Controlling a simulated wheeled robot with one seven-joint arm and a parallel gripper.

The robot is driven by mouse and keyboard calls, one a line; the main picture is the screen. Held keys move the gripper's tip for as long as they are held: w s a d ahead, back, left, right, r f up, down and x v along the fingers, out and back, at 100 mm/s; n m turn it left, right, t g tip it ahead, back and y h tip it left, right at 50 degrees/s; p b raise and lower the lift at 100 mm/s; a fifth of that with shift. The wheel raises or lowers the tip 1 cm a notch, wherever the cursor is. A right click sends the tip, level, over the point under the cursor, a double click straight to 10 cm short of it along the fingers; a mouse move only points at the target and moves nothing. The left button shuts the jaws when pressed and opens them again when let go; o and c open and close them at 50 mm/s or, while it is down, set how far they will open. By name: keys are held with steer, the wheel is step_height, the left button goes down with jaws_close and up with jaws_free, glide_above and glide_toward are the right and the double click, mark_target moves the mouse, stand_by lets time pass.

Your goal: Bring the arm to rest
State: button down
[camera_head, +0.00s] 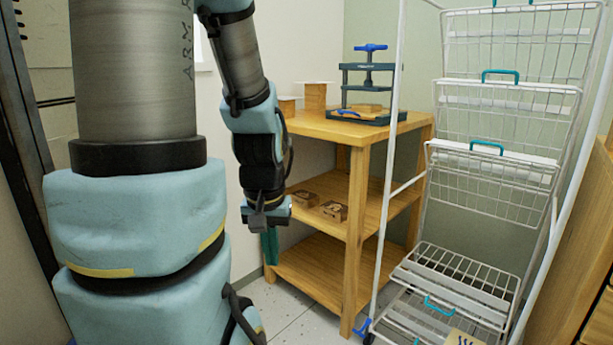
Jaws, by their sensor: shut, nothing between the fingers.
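My arm fills the left of the head view, its blue-covered links folded with the forearm hanging down. My gripper (269,246) points downward at the end of the arm, in front of the left side of a wooden shelf unit. Its green fingers are together and hold nothing. The gripper hangs clear of the floor, and I see no contact with the shelf unit, though the exact gap is hard to judge.
The wooden shelf unit (356,230) carries a blue-handled press (369,82) on top and small wooden blocks (334,211) on its middle shelf. A white wire drying rack (492,125) stands at the right. A little tiled floor (305,312) shows bare below.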

step_height(320, 180, up, 30)
steer(key=p, duration=2.8)
steer(key=shift+f, duration=0.1)
